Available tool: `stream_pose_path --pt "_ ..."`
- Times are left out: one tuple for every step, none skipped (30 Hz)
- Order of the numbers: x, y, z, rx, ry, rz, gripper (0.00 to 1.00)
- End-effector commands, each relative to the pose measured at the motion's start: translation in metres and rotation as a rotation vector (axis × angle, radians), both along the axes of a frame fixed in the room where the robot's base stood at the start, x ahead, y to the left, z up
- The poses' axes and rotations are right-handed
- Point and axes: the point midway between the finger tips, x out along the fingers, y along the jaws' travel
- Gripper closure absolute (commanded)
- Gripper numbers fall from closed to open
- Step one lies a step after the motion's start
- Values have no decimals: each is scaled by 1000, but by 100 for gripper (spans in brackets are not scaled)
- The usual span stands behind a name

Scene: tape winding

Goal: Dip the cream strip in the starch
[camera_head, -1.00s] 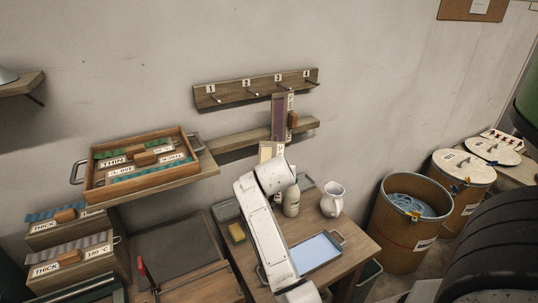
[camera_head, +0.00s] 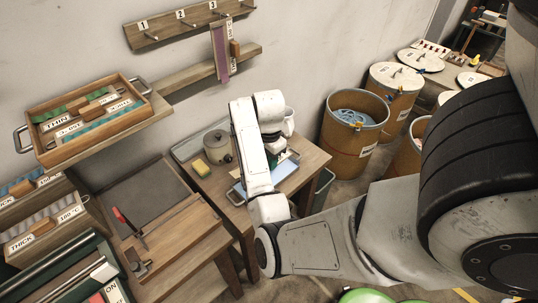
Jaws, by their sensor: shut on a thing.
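The starch tray (camera_head: 236,197) is a shallow metal tray with pale blue liquid on the small wooden table. My arm crosses in front of it and hides much of it. My gripper (camera_head: 276,146) is at the end of the white arm, over the tray's far side, mostly hidden by my own wrist. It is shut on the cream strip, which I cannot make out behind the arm. I cannot tell whether anything touches the liquid.
A grey lidded pot (camera_head: 217,147) and a yellow sponge (camera_head: 201,168) stand left of the tray. A white jug (camera_head: 289,122) is behind my wrist. A purple strip (camera_head: 221,52) hangs on the numbered rack (camera_head: 176,27). A fibre drum (camera_head: 351,135) stands right of the table.

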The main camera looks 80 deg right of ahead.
Motion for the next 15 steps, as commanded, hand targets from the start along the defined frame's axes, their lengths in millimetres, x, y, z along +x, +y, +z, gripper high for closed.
stream_pose_path --pt "0 0 -5 -1 0 0 99" --pt "0 0 -7 -1 0 0 99" --pt "0 0 -9 -1 0 1 99" --pt "0 0 -11 -1 0 1 99" --pt "0 0 -13 -1 0 1 99" --pt "0 0 -16 -1 0 1 99" --pt "0 0 -18 -2 0 1 99" --pt "0 0 -20 -2 0 1 99" --pt "0 0 -23 -2 0 1 99" --pt "0 0 -25 -2 0 1 99" --pt "0 0 -28 -2 0 1 99" --pt "0 0 -30 -3 -1 1 99" --pt "0 0 -32 -3 -1 1 99" --pt "0 0 -34 -3 -1 1 99" --pt "0 0 -37 -3 -1 1 99"
